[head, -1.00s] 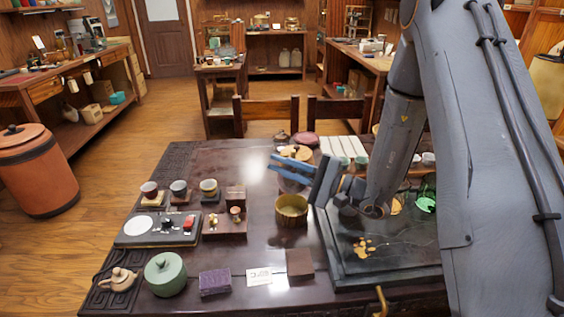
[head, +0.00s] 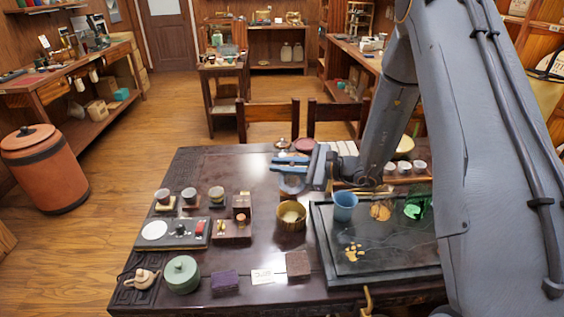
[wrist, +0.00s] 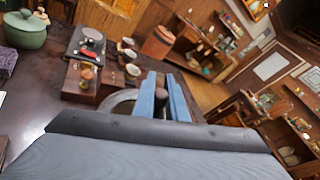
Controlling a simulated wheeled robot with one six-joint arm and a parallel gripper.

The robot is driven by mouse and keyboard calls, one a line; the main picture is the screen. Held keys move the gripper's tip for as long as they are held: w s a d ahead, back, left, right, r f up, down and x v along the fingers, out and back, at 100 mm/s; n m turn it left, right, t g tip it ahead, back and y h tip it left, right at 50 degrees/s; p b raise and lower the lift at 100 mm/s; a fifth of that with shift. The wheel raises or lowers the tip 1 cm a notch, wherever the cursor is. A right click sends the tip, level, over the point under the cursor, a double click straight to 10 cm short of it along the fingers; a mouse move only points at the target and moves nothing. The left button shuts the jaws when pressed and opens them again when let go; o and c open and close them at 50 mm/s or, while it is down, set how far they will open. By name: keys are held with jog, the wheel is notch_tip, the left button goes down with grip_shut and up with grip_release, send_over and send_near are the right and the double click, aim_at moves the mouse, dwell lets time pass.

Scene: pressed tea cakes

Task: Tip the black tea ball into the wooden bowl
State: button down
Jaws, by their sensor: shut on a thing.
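My gripper (head: 290,167) has blue fingers and is held above the table, behind the wooden bowl. In the wrist view the fingers (wrist: 161,98) are shut on a small dark thing (wrist: 161,96); I cannot tell whether it is the black tea ball or part of a holder. A pale round, dish-like thing (head: 292,186) shows just below the fingers in the head view, and a grey curved rim (wrist: 122,99) shows beside them in the wrist view. The wooden bowl (head: 291,225) stands upright on the table, nearer than the gripper, with a pale inside.
A black tea tray (head: 330,250) with a blue cup (head: 344,206) lies right of the bowl.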

jog(key=m+g+p, duration=0.1)
jog(key=w+m+p, duration=0.1)
jog(key=m+g+h+p, duration=0.1)
jog(key=shift+w+r+m+g, duration=0.25)
jog(key=shift+r+m+g, duration=0.05)
jog(key=shift+r+m, duration=0.1)
